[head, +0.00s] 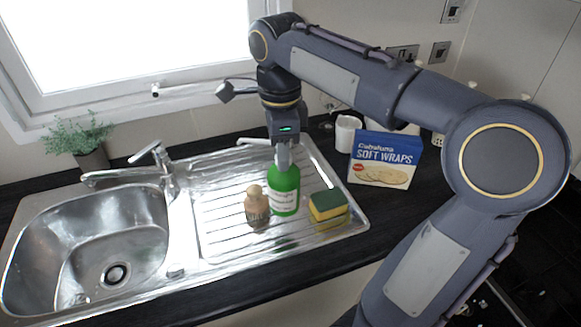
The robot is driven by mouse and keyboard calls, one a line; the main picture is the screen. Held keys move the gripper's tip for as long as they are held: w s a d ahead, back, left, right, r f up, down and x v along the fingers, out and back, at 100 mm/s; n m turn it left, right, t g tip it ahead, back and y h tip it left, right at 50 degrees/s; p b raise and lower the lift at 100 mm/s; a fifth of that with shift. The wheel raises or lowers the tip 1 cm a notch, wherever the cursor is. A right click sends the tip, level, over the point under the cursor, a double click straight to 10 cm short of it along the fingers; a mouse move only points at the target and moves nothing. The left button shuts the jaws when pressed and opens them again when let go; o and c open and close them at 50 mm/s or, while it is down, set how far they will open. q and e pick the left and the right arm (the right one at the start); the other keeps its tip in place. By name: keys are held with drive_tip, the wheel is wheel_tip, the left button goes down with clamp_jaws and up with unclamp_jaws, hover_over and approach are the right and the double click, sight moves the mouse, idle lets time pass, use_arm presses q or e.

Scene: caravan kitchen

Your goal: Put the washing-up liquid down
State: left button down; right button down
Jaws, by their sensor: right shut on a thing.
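The washing-up liquid (285,192) is a green bottle with a pale label, upright at the draining board (222,217). My right gripper (283,160) points down from above and is shut on the bottle's top. The bottle's cap is hidden by the gripper. The bottle's base is at or just above the ribbed metal; I cannot tell whether it touches. My left gripper is not in view.
A brush with a wooden knob (256,207) stands close left of the bottle. Stacked sponges (328,208) are close right. A soft wraps box (382,160) and a white mug (347,133) stand behind right. The sink basin (85,250), tap (160,170) and plant (80,140) are left.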

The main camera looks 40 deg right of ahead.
drive_tip(key=d+f, duration=0.1)
drive_tip(key=f, duration=0.1)
drive_tip(key=w+d+f, duration=0.1)
drive_tip(key=d+f, duration=0.1)
drive_tip(key=shift+w, duration=0.15)
drive_tip(key=shift+w+d+f, duration=0.1)
drive_tip(key=shift+d+f, duration=0.1)
drive_tip(key=shift+f, duration=1.65)
drive_tip(key=c, duration=1.1)
unclamp_jaws()
drive_tip(key=shift+f, duration=0.1)
wheel_tip(320, 180, up, 12)
drive_tip(key=p, duration=0.1)
drive_tip(key=s+a+f+n+t+y, duration=0.1)
drive_tip(key=s+a+f+n+t, duration=0.1)
drive_tip(key=s+a+f+n, duration=0.2)
drive_tip(key=s+a+f+n+t+y, duration=0.1)
drive_tip(key=s+a+f+n, duration=0.3)
drive_tip(key=n, duration=0.6)
drive_tip(key=s+a+f+n+t+y, duration=0.1)
drive_tip(key=s+a+f+n+t, duration=0.1)
drive_tip(key=s+a+f+n, duration=0.2)
drive_tip(key=shift+s+a+f+n+t+y, duration=0.1)
drive_tip(key=shift+s+f+n+t+y, duration=0.1)
drive_tip(key=shift+s+f+n, duration=0.75)
drive_tip(key=shift+s+a+f+n+t+y, duration=0.1)
drive_tip(key=shift+s+f+n+y, duration=0.1)
drive_tip(key=shift+s+f+n, duration=0.6)
